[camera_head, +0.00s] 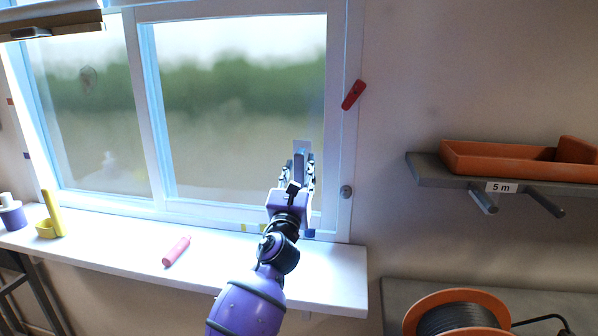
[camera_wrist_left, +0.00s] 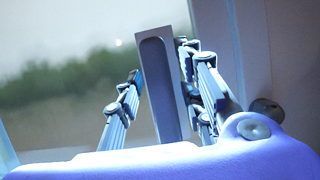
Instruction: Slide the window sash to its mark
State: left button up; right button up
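The window sash (camera_head: 147,105) is a white-framed pane on the right side of the window. A grey upright handle with a long recess (camera_head: 302,148) is at its right edge; it also shows in the left wrist view (camera_wrist_left: 167,95). My left gripper (camera_head: 298,172) is at this handle, with one finger on each side of it in the wrist view (camera_wrist_left: 161,62). The fingertips lie close to the handle's edges; I cannot tell whether they press on it. My right gripper is not in view.
A pink-red cylinder (camera_head: 177,251) lies on the white sill (camera_head: 110,250). A yellow holder (camera_head: 50,222) and a purple-and-white item (camera_head: 11,213) stand at the left. An orange tray (camera_head: 500,162) and a cable reel (camera_head: 458,318) are at right.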

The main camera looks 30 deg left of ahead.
pick_arm(q)
grip_shut()
send_near(252, 155)
jog(key=x, duration=0.5)
jog(key=shift+w+d+f+p, duration=0.1)
jog(key=shift+w+d+p, duration=0.1)
jog(key=shift+d+p, duration=0.15)
jog(key=shift+s+a, duration=0.15)
jog(key=shift+a, duration=0.3)
